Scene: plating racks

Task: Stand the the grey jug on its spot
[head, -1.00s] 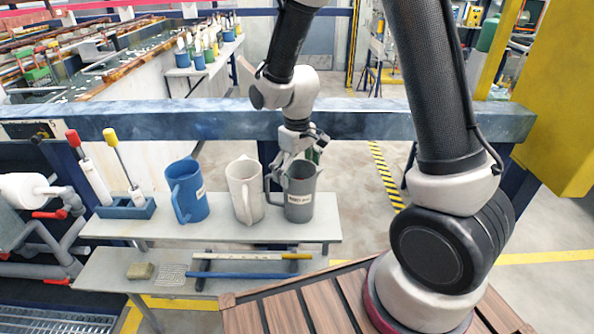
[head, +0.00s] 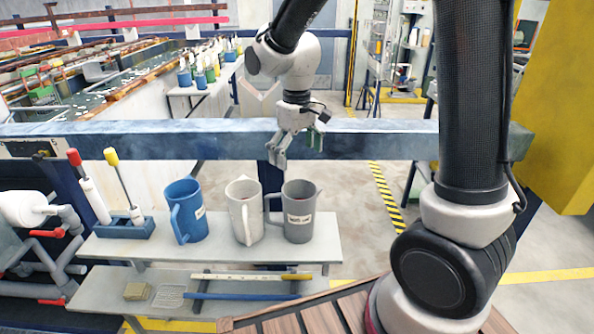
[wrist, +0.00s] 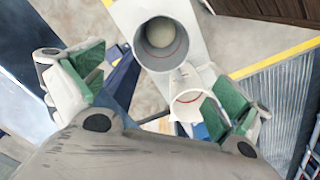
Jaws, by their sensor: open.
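The grey jug (head: 299,212) stands upright at the right end of the upper shelf, its handle to the left and a white label on its front. In the wrist view the grey jug (wrist: 167,44) shows from above, beyond my fingers and apart from them. My gripper (head: 296,147) is open and empty, above the jug in the head view. Its green-padded fingers (wrist: 160,90) are spread wide in the wrist view. No marked spot for the jug can be made out; the surface under it is hidden.
A white jug (head: 244,211) stands close on the left of the grey jug, then a blue jug (head: 187,211) and a blue holder (head: 125,228) with two tools. A blue beam (head: 210,140) runs behind the shelf. The upper shelf (head: 328,248) is narrow, with rods on the lower shelf.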

